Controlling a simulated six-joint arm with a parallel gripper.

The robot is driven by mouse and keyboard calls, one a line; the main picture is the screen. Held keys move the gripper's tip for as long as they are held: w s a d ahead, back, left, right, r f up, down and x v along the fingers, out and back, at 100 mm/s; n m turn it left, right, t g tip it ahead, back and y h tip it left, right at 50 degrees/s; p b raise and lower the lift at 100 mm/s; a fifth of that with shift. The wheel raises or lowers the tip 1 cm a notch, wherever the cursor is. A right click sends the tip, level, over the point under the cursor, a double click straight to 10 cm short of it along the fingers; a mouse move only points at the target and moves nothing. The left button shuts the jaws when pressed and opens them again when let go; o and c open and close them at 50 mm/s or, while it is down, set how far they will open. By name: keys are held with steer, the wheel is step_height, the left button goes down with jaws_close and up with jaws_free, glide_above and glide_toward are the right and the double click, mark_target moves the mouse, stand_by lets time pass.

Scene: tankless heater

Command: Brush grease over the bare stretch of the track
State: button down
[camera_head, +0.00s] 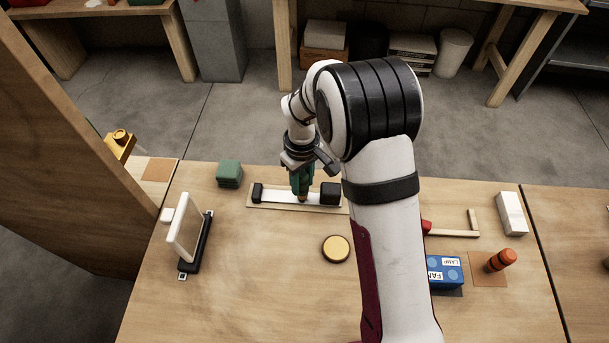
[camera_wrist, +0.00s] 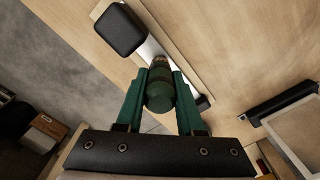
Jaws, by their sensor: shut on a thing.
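The track is a pale metallic strip (camera_head: 275,196) on a wooden board, with a black block at each end; it also shows in the wrist view (camera_wrist: 149,49). My gripper (camera_head: 302,188) is above the track, nearer its right block in the head view. No grease can be made out on the strip. A round yellow-topped tin (camera_head: 336,249) lies in front.
A green block (camera_head: 229,173) stands left of the track. A white-framed panel in a black stand (camera_head: 195,243) is at the front left. A blue box (camera_head: 444,269), an orange cylinder (camera_head: 501,260) and a white block (camera_head: 512,213) stand right of my arm. The front middle is clear.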

steer(key=shift+a+r, duration=0.35)
steer(key=shift+a, duration=4.65)
steer(key=shift+d, duration=5.15)
steer(key=shift+d+r, duration=0.15)
steer(key=shift+r, duration=0.05)
steer(key=shift+f, duration=0.15)
steer(key=shift+r, duration=3.2)
steer(key=shift+f, duration=0.15)
